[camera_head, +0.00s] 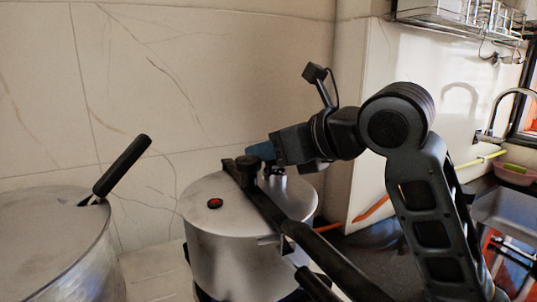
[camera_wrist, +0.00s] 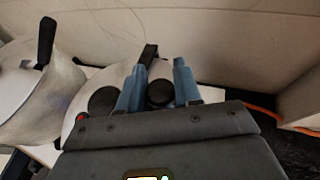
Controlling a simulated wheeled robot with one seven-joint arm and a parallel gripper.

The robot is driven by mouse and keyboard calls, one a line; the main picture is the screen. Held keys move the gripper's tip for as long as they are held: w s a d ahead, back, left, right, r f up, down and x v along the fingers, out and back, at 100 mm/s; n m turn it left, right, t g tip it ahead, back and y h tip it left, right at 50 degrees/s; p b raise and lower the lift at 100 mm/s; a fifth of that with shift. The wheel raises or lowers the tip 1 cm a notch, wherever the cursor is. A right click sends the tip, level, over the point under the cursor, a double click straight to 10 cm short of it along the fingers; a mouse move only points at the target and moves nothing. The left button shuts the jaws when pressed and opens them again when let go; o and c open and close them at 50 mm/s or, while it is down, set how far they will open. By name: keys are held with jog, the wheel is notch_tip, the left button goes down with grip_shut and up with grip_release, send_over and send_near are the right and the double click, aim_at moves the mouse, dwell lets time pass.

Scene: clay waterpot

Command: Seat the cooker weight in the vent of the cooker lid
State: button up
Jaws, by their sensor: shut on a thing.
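The cooker (camera_head: 245,255) is a steel pot with a flat lid (camera_head: 205,190), crossed by a black bar with a round black knob (camera_head: 247,163). My gripper (camera_head: 262,151) is low over the lid's far right part, beside the knob. In the wrist view, its blue fingers (camera_wrist: 160,88) are shut on the cooker weight (camera_wrist: 160,94), a round black piece. The lid's knob (camera_wrist: 103,100) is left of the fingers there. Small dark and metal parts show under the fingers in the head view. The vent is not clearly seen, and I cannot tell whether the weight touches it.
A red button (camera_head: 214,203) sits on the lid's left. The tiled wall (camera_head: 200,80) is close behind. A sink (camera_head: 505,210) and a wire rack (camera_head: 460,15) are at right.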

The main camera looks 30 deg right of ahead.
jog(key=shift+f, duration=0.6)
jog(key=shift+f+b, duration=0.2)
jog(key=shift+b, duration=0.1)
jog(key=o, duration=0.8)
jog(key=shift+r, duration=0.1)
